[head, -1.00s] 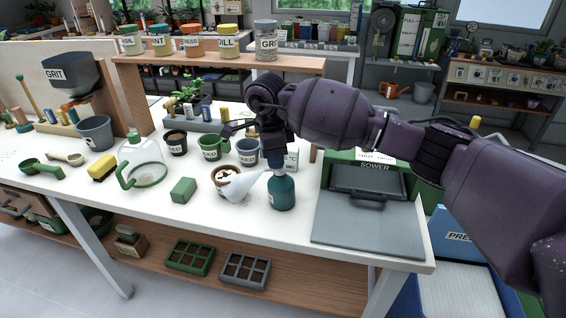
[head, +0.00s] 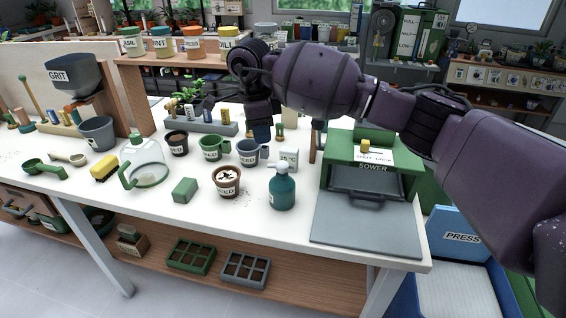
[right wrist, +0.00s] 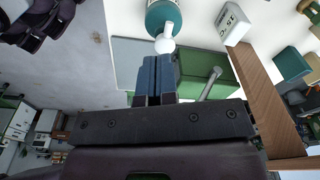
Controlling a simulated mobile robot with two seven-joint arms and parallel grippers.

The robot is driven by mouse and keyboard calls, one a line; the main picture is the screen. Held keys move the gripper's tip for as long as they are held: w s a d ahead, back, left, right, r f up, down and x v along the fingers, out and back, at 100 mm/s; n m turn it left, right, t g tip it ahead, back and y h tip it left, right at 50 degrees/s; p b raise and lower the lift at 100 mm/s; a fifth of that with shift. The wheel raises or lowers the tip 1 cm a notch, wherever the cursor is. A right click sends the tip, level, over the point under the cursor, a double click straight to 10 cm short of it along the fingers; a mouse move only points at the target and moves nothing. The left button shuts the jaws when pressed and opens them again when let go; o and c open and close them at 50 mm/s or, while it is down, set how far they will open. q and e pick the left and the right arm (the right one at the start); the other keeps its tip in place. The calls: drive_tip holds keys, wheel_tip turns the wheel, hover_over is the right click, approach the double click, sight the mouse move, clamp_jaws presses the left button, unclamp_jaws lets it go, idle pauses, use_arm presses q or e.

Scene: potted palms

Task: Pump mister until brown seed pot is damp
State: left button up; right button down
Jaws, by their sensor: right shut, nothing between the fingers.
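My left gripper is not in view.
Behind stand a darker brown pot (head: 177,145), a green cup (head: 210,150) and a grey-blue cup (head: 247,153). A green sponge block (head: 185,190) and a glass cloche (head: 146,165) lie left. The green sower (head: 372,178) stands right.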

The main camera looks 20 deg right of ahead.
wheel_tip(320, 180, up, 4)
drive_tip(key=shift+a+f, duration=0.15)
idle(0.6)
idle(0.7)
